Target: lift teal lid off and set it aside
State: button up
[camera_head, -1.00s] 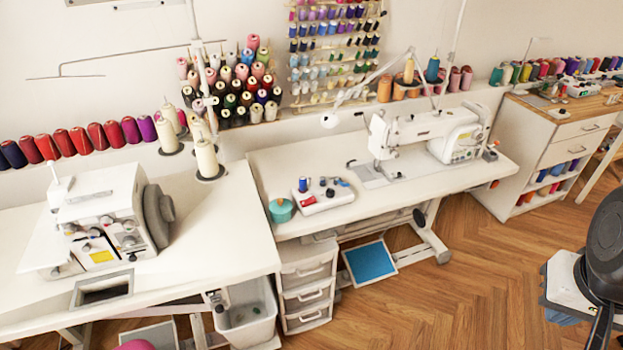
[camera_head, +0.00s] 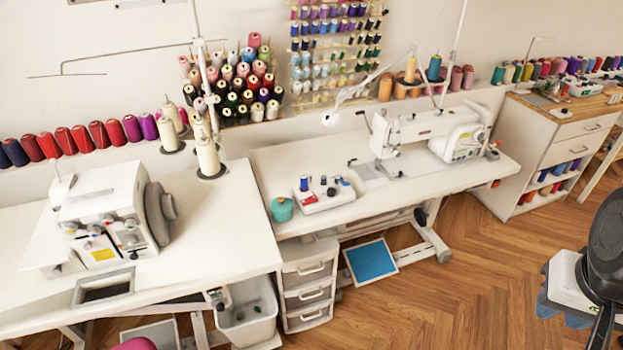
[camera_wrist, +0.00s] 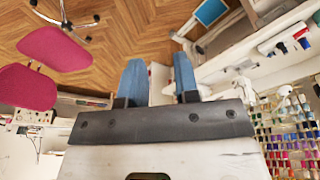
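A small round teal pot with a teal lid (camera_head: 281,203) stands at the front left corner of the middle sewing table (camera_head: 330,221) in the head view. The lid appears to sit on the pot, but the seam is too small to make out. I cannot make out the teal lid in the wrist view.
A white box with spools (camera_head: 324,194) stands just right of the pot. A white sewing machine (camera_head: 420,135) is farther right, and a serger (camera_head: 105,215) is on the left table. Bare tabletop lies left of the serger's right-hand neighbour, the cone spools (camera_head: 207,160).

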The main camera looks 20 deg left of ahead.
jog(key=o, duration=1.3)
